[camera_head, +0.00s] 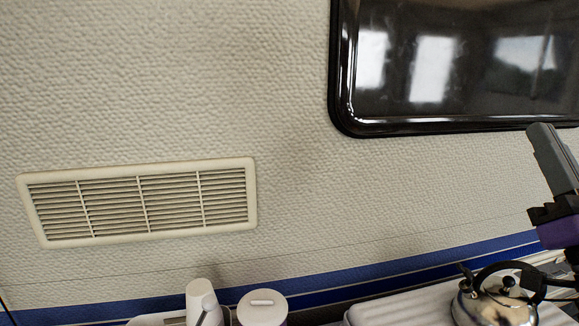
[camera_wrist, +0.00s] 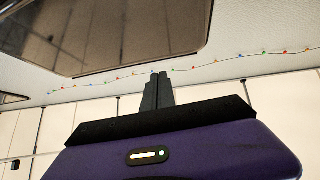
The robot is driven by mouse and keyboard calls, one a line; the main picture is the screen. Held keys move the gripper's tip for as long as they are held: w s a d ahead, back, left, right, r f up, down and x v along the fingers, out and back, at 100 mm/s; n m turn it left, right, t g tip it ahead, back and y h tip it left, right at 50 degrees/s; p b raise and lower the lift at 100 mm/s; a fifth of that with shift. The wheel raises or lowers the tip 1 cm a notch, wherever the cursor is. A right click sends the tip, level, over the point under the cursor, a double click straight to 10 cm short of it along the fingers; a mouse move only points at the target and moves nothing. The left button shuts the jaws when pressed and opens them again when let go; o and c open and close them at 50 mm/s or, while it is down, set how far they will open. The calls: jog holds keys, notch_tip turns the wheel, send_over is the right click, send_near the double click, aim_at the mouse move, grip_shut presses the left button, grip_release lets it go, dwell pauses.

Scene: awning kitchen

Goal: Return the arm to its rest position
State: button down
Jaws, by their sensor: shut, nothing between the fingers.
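My gripper (camera_wrist: 158,78) shows in the wrist view with its two dark fingers together and nothing between them. It points up toward a pale surface and a dark glossy panel. In the head view, part of my arm's end, grey, black and purple, comes in at the right edge (camera_head: 553,160). It is raised in front of the pale wall, below the dark window, and above and right of a metal kettle (camera_head: 495,305). The rest of my arm is out of the head view.
A black-framed window (camera_head: 460,60) is at the upper right of the textured wall. A vent (camera_head: 140,203) is at the left. A white lidded container (camera_head: 262,308) and a white object (camera_head: 201,300) stand at the bottom. A string of coloured lights (camera_wrist: 195,68) hangs in the wrist view.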

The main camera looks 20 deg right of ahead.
jog(key=s+a+f+m+g+h, duration=0.2)
jog(key=a+f, duration=0.1)
jog(key=f, duration=0.5)
jog(key=s+a+f+m+g+h, duration=0.1)
jog(key=s+a+f+m+g, duration=0.15)
jog(key=f, duration=0.65)
jog(key=s+a+f+m+g+h, duration=0.15)
jog(key=a+f, duration=0.25)
jog(key=f, duration=0.4)
jog(key=s+a+f+n+g+y, duration=0.2)
jog(key=s+a+f+n+y, duration=0.3)
jog(key=s+f, duration=0.3)
jog(key=s+a+f+n+g+y, duration=0.3)
jog(key=s+a+f+n+y, duration=0.2)
jog(key=s+a+f, duration=0.2)
jog(key=s+f, duration=0.2)
jog(key=s, duration=0.1)
jog(key=shift+a, duration=0.35)
jog(key=shift+f+y, duration=0.1)
jog(key=shift+y, duration=0.15)
jog(key=shift+s, duration=0.15)
